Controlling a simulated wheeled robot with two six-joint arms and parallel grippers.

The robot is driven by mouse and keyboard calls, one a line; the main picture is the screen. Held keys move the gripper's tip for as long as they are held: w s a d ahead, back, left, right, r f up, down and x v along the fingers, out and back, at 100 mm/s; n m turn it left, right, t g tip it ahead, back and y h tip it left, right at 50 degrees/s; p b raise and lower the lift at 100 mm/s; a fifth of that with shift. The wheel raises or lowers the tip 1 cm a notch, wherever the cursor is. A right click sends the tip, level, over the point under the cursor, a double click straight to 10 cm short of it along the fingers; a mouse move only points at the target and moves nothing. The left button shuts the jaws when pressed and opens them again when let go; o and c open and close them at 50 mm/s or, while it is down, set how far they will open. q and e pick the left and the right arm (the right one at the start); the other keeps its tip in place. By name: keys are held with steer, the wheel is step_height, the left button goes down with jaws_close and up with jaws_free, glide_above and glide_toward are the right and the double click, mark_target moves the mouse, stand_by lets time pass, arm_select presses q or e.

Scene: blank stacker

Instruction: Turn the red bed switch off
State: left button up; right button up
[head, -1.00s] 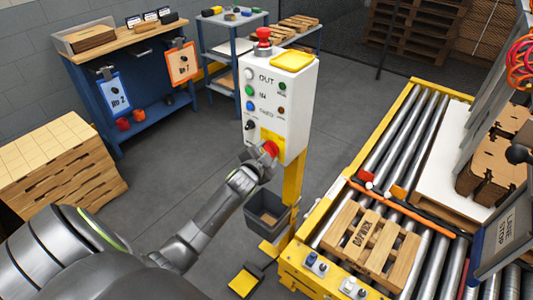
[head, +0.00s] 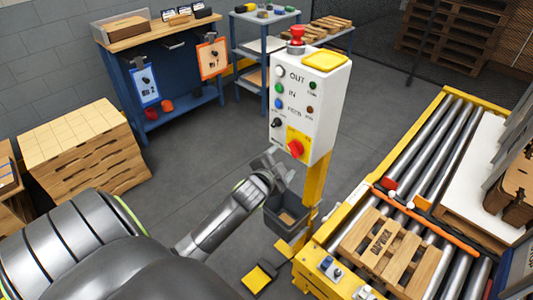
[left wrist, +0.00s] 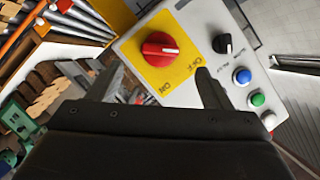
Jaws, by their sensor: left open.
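The red bed switch (head: 295,149) is a rotary knob on a yellow plate low on the white control box (head: 318,100). In the left wrist view the red switch (left wrist: 160,46) shows beyond the fingers, its grip lying roughly across the picture. Small ON and OFF labels are on the yellow plate (left wrist: 182,75); I cannot tell surely which one the knob points to. My left gripper (head: 277,163) is open and empty, just below and left of the switch, apart from it. It also shows in the left wrist view (left wrist: 158,80). My right gripper is not in view.
A black knob (head: 275,122) and several coloured buttons sit above the switch. A red emergency button (head: 297,34) tops the box. A grey bin (head: 286,217) hangs below on the yellow post (head: 314,185). The roller conveyor with a pallet (head: 388,245) stands right.

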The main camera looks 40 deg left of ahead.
arm_select(q)
steer(key=v, duration=1)
steer(key=shift+b, duration=0.45)
steer(key=shift+a, duration=0.1)
steer(key=s+a+f+n+g, duration=0.1)
steer(key=s+f+n+g, duration=0.2)
steer(key=f, duration=1.2)
steer(key=s+a+f+n+g, duration=0.1)
steer(key=s+f+g, duration=0.3)
steer(key=f, duration=1.1)
steer(key=s+d+f+n+g, duration=0.1)
steer(key=s+d+f+g, duration=0.1)
steer(key=s+f, duration=0.5)
steer(key=s+d+f+n+g+h, duration=0.1)
steer(key=s+d+f+g, duration=0.1)
steer(key=s+f, duration=0.5)
steer(key=s+d+f+n+g+h, duration=0.1)
steer(key=s+f, duration=0.5)
steer(key=s, duration=1)
steer(key=shift+d+f+n+g, duration=0.3)
steer(key=shift+d+f+g, duration=0.1)
steer(key=shift+g, duration=0.2)
